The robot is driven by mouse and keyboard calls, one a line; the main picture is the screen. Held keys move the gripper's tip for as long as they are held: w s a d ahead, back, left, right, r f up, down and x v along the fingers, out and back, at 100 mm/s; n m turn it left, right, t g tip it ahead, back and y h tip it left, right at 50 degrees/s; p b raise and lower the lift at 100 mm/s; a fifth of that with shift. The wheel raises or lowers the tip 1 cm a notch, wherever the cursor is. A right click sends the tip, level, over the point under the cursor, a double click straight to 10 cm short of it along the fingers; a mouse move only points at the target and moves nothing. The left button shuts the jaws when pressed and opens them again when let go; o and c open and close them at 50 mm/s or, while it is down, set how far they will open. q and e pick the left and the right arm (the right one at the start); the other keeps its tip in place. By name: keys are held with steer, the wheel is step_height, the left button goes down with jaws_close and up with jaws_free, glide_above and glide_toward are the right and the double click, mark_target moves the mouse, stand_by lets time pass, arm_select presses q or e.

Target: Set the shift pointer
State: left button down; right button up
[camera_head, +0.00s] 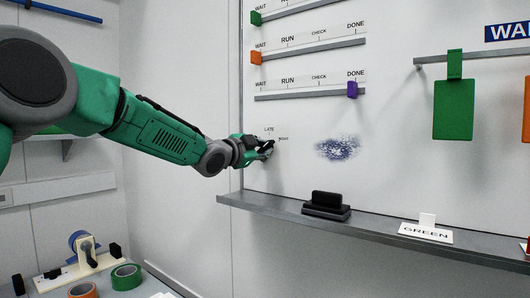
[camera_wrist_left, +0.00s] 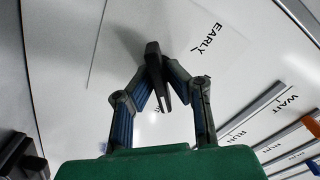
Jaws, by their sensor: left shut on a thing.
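The shift pointer is a dark, narrow bar on the whiteboard's lower left, and it shows in the wrist view (camera_wrist_left: 153,62). The labels LATE (camera_head: 269,129) and, smaller, what looks like NIGHT (camera_head: 283,139) stand around it in the head view. EARLY (camera_wrist_left: 206,42) shows to its upper right in the wrist view. My left gripper (camera_head: 262,148) is at the pointer, its fingertips (camera_wrist_left: 158,78) closed on the bar from both sides. The fingers hide part of the pointer in the head view, so its exact direction there is unclear. My right gripper is in neither view.
A blue smudge (camera_head: 337,148) marks the board to the right. Above are slider rails with green (camera_head: 256,18), orange (camera_head: 256,57) and purple (camera_head: 352,90) sliders.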

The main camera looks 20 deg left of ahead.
arm_select(q)
steer(key=shift+f+m, duration=0.55)
steer(key=shift+m, duration=0.35)
steer(key=c, duration=1.6)
jaws_free()
steer(key=shift+r, duration=0.1)
steer(key=shift+w, duration=0.15)
steer(key=shift+a+r, duration=0.1)
steer(key=shift+r, duration=0.05)
steer(key=shift+s+a+r, duration=0.15)
steer(key=shift+s, duration=0.3)
steer(key=v, duration=1.1)
steer(key=shift+f, duration=0.2)
